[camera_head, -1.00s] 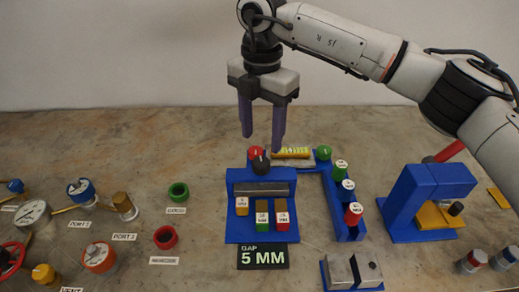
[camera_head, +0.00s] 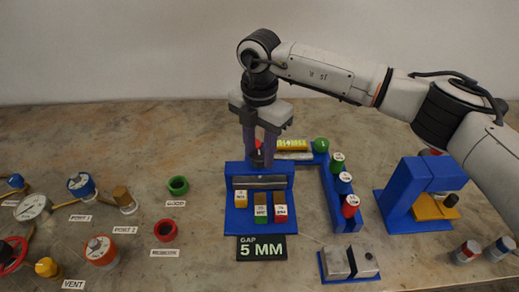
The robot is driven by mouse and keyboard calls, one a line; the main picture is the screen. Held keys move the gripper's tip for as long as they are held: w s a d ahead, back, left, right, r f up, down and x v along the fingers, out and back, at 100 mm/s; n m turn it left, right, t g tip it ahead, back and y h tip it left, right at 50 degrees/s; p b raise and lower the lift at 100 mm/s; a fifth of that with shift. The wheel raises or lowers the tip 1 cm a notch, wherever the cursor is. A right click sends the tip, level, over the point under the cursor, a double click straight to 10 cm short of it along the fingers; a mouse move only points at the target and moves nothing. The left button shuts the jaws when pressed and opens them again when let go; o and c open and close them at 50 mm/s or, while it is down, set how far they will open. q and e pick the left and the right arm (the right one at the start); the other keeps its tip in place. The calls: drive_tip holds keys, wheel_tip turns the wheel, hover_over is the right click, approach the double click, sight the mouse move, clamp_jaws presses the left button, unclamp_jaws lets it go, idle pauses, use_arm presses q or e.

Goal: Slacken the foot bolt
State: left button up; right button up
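No part is labelled as the foot bolt, and I cannot tell which one it is. A blue fixture (camera_head: 233,178) stands mid-table with a grey bar across it and several small tagged blocks in front. A dark round knob (camera_head: 256,158) sits at its back, partly hidden by my fingers, with a red knob (camera_head: 257,145) just behind. My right gripper (camera_head: 259,155) points down over these knobs. Its two purple fingers stand apart, with a narrow gap between them. I cannot tell whether they touch the dark knob. My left gripper is not in view.
A "GAP 5 MM" sign (camera_head: 262,248) lies in front of the fixture. A blue rack (camera_head: 334,200) with coloured knobs and a blue C-shaped stand (camera_head: 400,190) are to the right. Metal blocks (camera_head: 350,262) lie front right. Valves and a gauge (camera_head: 33,207) fill the left.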

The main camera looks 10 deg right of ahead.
drive_tip(key=shift+c, duration=0.8)
